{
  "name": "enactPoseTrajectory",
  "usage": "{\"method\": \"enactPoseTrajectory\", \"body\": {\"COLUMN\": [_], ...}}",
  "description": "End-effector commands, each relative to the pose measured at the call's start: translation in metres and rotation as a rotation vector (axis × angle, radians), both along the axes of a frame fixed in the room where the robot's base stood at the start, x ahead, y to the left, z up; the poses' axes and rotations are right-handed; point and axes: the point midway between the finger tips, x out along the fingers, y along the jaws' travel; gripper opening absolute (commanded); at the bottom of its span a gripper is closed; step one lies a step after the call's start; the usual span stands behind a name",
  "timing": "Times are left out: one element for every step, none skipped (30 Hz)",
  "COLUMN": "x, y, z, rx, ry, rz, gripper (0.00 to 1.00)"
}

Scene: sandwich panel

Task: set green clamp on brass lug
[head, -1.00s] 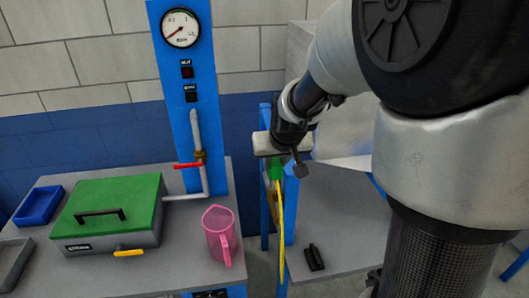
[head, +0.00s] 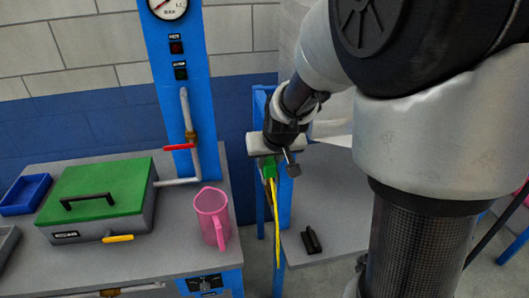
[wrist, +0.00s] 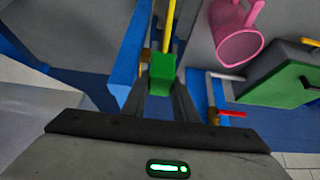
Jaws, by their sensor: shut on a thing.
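The green clamp (head: 269,166) is between the fingers of my gripper (wrist: 160,88), which is shut on it. A yellow cable (head: 276,215) hangs down from the clamp. The clamp also shows between the fingers in the wrist view (wrist: 162,67). A small brass-coloured piece (wrist: 146,57), which looks like the brass lug, shows just left of the clamp beside a blue post (wrist: 126,50). I cannot tell whether the clamp touches it. The lug is not clear in the head view.
A blue frame (head: 285,205) stands close by the gripper. A pink jug (head: 212,217) and a green-lidded box (head: 95,192) stand on the left bench. A pipe with a red valve handle (head: 178,148) is behind. A black object (head: 311,240) lies on the right-hand grey surface.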

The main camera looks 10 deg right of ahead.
Motion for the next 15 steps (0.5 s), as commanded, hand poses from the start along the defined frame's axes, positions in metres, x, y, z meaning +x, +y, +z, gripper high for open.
{"method": "enactPoseTrajectory", "body": {"x": [0.0,0.0,0.0,0.0,0.0,0.0,0.0,0.0,0.0,0.0,0.0,0.0,0.0,0.0,0.0], "y": [0.0,0.0,0.0,0.0,0.0,0.0,0.0,0.0,0.0,0.0,0.0,0.0,0.0,0.0,0.0], "z": [-0.008,-0.011,-0.014,-0.016,-0.018,-0.022,-0.024,-0.026,-0.03,-0.032,-0.034,-0.036,-0.038,-0.039,-0.04], "rx": [0.0,0.0,0.0,0.0,0.0,0.0,0.0,0.0,0.0,0.0,0.0,0.0,0.0,0.0,0.0], "ry": [-0.001,-0.001,-0.001,-0.001,-0.001,-0.001,-0.001,-0.001,-0.001,-0.001,-0.001,-0.002,-0.002,-0.002,-0.002], "rz": [0.0,0.0,0.0,0.0,0.0,0.0,0.0,0.0,0.0,0.0,0.0,0.0,0.0,0.0,0.0], "gripper": [0.0,0.0,0.0,0.0,0.0,0.0,0.0,0.0,0.0,0.0,0.0,0.0,0.0,0.0,0.0]}}
